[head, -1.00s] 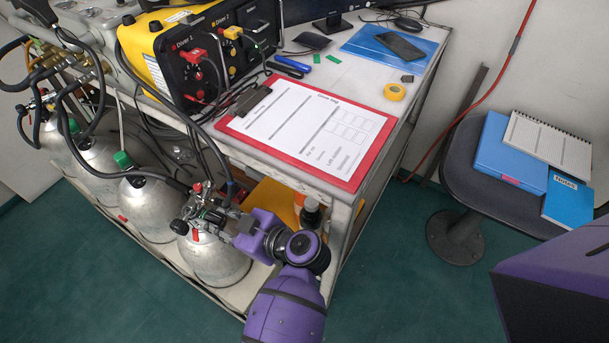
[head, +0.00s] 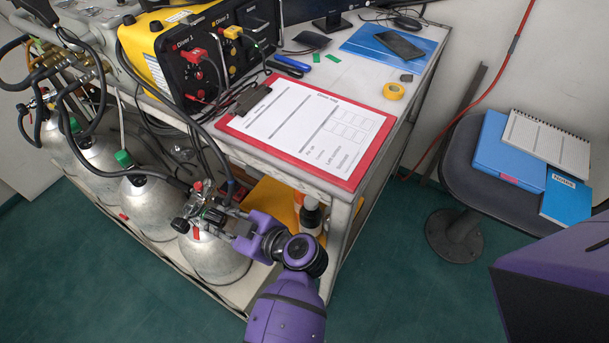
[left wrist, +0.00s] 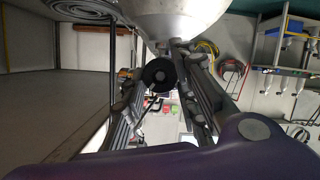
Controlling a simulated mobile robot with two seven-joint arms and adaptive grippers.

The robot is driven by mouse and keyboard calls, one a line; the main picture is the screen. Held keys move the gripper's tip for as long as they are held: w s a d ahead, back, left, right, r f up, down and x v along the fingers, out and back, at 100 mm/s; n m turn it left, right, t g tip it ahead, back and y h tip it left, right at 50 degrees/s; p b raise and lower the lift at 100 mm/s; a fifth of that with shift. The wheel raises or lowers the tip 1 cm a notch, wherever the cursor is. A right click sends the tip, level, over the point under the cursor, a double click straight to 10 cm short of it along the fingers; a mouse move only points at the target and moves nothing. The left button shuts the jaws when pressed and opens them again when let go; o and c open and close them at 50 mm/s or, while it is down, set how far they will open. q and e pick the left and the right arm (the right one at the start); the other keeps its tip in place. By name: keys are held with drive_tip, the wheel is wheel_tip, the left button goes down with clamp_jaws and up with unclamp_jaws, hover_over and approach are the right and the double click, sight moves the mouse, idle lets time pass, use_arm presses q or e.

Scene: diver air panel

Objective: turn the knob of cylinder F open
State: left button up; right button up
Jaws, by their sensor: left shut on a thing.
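The nearest silver cylinder (head: 213,262) stands at the right end of the row in the head view; I cannot read a letter on it. Its valve has a black knob (head: 214,215), which also shows as a dark round disc in the left wrist view (left wrist: 160,75). My left gripper (head: 223,220) comes to the knob from the right and is shut on it, with one finger on each side. The fingers hide part of the knob. In the wrist view the cylinder's rounded silver body is at the top edge. My right gripper is not in view.
More silver cylinders (head: 148,205) with valves and black hoses stand to the left. The cart top above holds a red clipboard (head: 357,176) and a yellow-black diver panel (head: 150,62). A chair (head: 462,165) is at the right.

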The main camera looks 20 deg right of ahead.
use_arm(q)
drive_tip(key=shift+d+r+n+t+h+p, duration=0.1)
drive_tip(key=shift+d+n+t+h+p, duration=0.2)
drive_tip(key=shift+d+n+t, duration=0.15)
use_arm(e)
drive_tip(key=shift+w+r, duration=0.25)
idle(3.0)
use_arm(q)
drive_tip(key=o, duration=1)
drive_tip(key=shift+w+a, duration=0.1)
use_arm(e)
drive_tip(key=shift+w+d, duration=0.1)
use_arm(q)
drive_tip(key=shift+a, duration=0.1)
drive_tip(key=shift+s, duration=0.2)
drive_tip(key=v, duration=0.7)
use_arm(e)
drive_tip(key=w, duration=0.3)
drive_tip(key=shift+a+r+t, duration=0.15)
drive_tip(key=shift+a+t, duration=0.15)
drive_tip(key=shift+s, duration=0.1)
